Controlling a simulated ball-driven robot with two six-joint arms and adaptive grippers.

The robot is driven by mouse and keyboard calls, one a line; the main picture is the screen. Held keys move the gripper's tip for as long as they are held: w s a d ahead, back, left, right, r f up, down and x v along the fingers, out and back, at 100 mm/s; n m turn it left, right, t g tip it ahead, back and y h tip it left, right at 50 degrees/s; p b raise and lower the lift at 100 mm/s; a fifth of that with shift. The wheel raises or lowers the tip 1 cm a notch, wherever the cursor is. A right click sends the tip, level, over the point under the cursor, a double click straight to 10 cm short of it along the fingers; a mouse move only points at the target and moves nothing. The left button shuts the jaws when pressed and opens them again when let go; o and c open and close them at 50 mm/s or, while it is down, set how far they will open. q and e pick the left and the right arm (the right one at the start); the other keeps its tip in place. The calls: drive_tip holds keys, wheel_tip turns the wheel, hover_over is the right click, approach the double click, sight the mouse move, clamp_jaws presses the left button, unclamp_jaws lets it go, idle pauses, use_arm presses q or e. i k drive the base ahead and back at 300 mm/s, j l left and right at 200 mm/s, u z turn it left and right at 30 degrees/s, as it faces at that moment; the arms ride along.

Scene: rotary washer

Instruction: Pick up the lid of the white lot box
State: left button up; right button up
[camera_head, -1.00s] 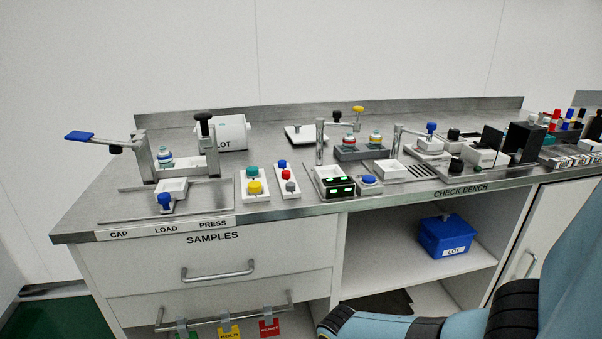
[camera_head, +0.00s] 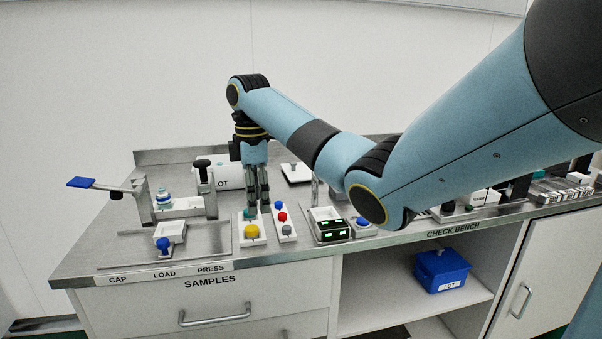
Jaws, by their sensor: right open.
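The white lot box (camera_head: 222,172), marked LOT, stands at the back left of the bench behind the press fixture. Its lid cannot be told apart from its body, and my right gripper and the press post hide parts of it. My right gripper (camera_head: 257,208) is open and empty and points straight down. It is in front of the box's right side, above the back of the button panel with the yellow button (camera_head: 252,231). Whether the fingertips touch the panel cannot be told. My left gripper is not in view.
A second button panel (camera_head: 284,222) and a green display unit (camera_head: 331,229) lie to the right. My right arm hides much of the check bench. A blue LOT box (camera_head: 442,270) sits on the shelf below.

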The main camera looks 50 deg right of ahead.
sight(296, 172)
drive_tip(key=i+l, duration=0.15)
drive_tip(key=l, duration=0.25)
drive_tip(key=i+l, duration=0.1)
drive_tip(key=l, duration=0.3)
drive_tip(key=i+l, duration=0.15)
drive_tip(key=l, duration=0.25)
drive_tip(key=i+l, duration=0.15)
drive_tip(key=l, duration=0.25)
drive_tip(key=i+l, duration=0.15)
drive_tip(key=l, duration=0.25)
